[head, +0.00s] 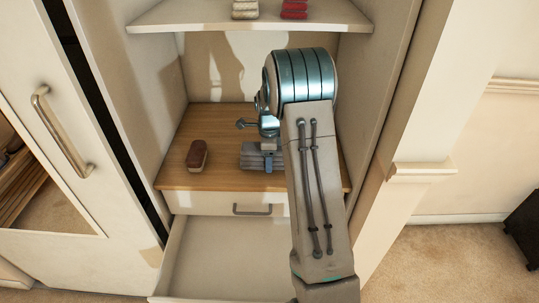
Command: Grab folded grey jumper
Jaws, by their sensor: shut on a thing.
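The folded grey jumper (256,158) lies as a flat stack on the wooden shelf inside the wardrobe. My gripper (268,161) reaches down over its right part, with a finger showing against the front of the fabric. The gripper is shut on the jumper. My arm hides the jumper's right end. The jumper appears to rest on the shelf; I cannot tell whether it is lifted at all.
A dark brown item (197,155) lies left of the jumper on the wooden shelf (215,181). An upper shelf (205,22) holds folded beige (245,9) and red (294,9) clothes. Below, a drawer (225,255) stands open and empty where visible. Wardrobe side walls flank my arm.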

